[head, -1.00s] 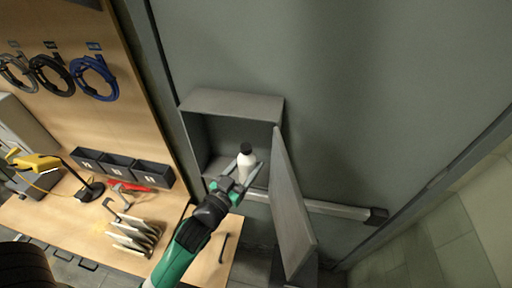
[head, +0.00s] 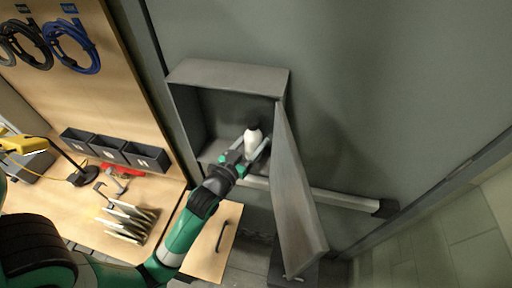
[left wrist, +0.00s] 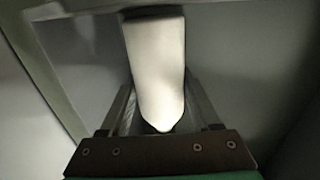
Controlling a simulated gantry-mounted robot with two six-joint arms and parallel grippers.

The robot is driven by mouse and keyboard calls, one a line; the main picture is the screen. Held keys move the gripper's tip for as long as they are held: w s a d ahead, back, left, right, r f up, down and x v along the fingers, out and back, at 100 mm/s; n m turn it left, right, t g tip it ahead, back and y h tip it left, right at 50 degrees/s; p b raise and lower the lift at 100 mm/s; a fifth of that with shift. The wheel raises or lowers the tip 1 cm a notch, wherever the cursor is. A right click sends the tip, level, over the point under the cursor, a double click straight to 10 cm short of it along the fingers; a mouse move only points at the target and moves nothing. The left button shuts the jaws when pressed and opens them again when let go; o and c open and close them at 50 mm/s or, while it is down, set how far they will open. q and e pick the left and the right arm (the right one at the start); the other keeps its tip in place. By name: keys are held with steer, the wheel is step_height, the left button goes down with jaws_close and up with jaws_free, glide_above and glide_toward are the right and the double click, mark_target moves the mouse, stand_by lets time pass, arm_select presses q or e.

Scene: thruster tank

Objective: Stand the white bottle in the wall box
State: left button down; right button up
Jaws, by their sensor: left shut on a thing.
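The wall box (head: 230,77) is a grey open-fronted box on the grey wall, with its door (head: 296,190) swung open to the right. My left gripper (head: 247,153) is shut on the bottle, with a finger on each side. In the left wrist view the white bottle (left wrist: 155,65) fills the middle between the fingers. I cannot tell whether its base touches the box floor. My right gripper is not in view.
A grey rail (head: 340,201) runs along the wall behind the door. The wooden workbench (head: 75,215) at left holds black bins (head: 110,152), a rack of plates (head: 130,222), a red-handled tool and a yellow device (head: 22,145). The left part of the box interior is empty.

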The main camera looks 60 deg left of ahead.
arm_select(q)
steer(key=shift+w+a+f, duration=0.15)
steer(key=shift+a, duration=0.05)
steer(key=shift+f, duration=0.2)
steer(key=shift+c, duration=0.6)
jaws_free()
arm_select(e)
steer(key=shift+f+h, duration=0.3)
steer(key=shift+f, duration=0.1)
arm_select(q)
steer(key=shift+r+p, duration=0.3)
steer(key=shift+p, duration=0.05)
steer(key=b+v, duration=0.2)
steer(key=v, duration=1)
steer(key=shift+f, duration=0.2)
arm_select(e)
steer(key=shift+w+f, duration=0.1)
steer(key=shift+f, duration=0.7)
